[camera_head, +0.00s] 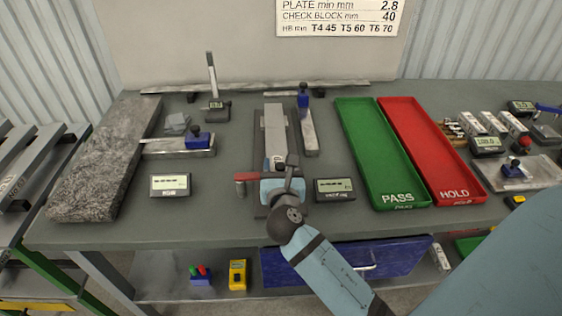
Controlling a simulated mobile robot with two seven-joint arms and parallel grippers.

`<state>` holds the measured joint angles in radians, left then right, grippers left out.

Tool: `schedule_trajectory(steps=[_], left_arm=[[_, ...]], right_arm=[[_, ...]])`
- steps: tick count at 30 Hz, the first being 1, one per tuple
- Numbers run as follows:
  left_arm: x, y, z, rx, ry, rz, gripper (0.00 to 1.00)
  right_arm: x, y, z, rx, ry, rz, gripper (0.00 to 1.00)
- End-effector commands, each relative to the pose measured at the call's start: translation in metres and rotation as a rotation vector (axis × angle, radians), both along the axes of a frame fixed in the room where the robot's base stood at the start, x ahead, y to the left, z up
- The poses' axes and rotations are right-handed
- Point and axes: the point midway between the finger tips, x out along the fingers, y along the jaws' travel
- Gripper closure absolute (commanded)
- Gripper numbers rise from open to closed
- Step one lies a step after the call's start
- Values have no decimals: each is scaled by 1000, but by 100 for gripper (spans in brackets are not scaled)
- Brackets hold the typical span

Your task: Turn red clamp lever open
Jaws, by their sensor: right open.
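The red clamp lever (246,176) sticks out to the left from the clamp at the front end of a long pale rail or fixture (274,125) in the middle of the table. My right gripper (280,166) is open at the front end of this fixture, just right of the lever. Its light blue arm comes in from the lower right. The gripper and wrist hide the clamp body and the lever's right end, so I cannot tell whether a finger touches the lever. My left gripper is not in view.
Small displays stand left (170,185) and right (334,189) of the fixture. A green PASS tray (408,199) and a red HOLD tray (458,194) lie to the right. A granite slab (100,165) and a blue-topped gauge (190,144) are left. The table front-left is clear.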

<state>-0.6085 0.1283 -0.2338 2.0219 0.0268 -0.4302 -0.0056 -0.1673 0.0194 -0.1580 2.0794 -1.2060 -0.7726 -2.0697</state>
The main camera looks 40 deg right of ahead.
Motion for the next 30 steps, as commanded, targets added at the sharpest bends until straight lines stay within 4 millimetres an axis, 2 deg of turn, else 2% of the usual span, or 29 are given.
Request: schedule_trajectory(steps=[10,11,17,18,30], left_arm=[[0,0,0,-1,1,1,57],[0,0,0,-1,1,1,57],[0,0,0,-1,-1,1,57],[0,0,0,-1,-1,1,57],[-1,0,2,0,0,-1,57]], right_arm=[[0,1,0,0,0,0,48],[-1,1,0,0,0,-1,52],[0,1,0,0,0,0,98],[0,1,0,0,0,0,100],[1,-3,1,-1,1,-12,100]])
